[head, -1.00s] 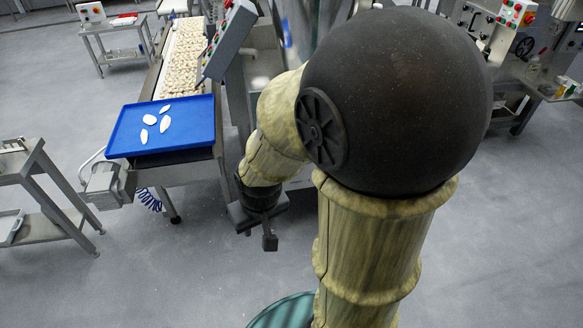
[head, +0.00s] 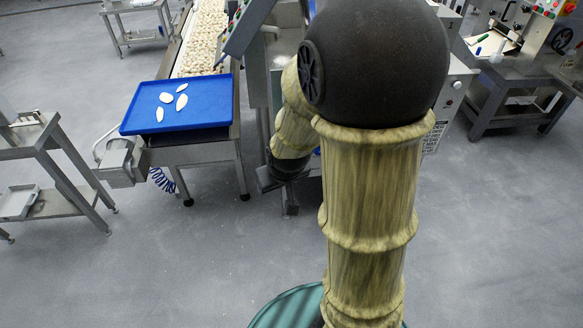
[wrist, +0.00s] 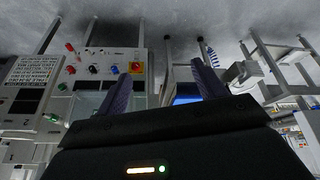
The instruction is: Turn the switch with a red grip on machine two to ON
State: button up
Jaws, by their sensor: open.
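My gripper (wrist: 161,69) shows in the wrist view with its two dark fingers spread apart and nothing between them. Beyond the fingers, to the left, is a grey control panel (wrist: 108,56) with several small controls. Two of these look red, an upper red control (wrist: 70,47) and a lower red one (wrist: 70,70).
A blue tray (head: 215,112) with white pieces sits at the end of a conveyor of pasta (head: 204,45). A metal side table (head: 45,135) stands at left. Another machine on a bench (head: 520,72) stands at right. The grey floor (head: 480,240) in front is clear.

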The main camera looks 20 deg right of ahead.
jog(key=w+d+f+n+t+b, duration=0.3)
jog(key=w+d+f+b, duration=0.3)
jog(key=f+b, duration=0.3)
jog(key=w+d+f+n+t+h+b, duration=0.1)
jog(key=w+d+f+n+t+b, duration=0.2)
jog(key=w+f+b, duration=0.6)
jog(key=w+d+f+n+t+h+b, duration=0.1)
jog(key=w+d+f+n+t+b, duration=0.2)
jog(key=f, duration=1.8)
jog(key=w+d+t+b, duration=0.3)
jog(key=w+d+b, duration=0.2)
jog(key=b, duration=0.3)
jog(key=shift+d+t, duration=0.4)
jog(key=shift+d, duration=0.1)
jog(key=shift+w, duration=0.1)
jog(key=w+d+b, duration=0.3)
jog(key=w+b, duration=0.1)
jog(key=w, duration=1.3)
jog(key=shift+b, duration=0.4)
jog(key=shift+a, duration=0.1)
jog(key=c, duration=1)
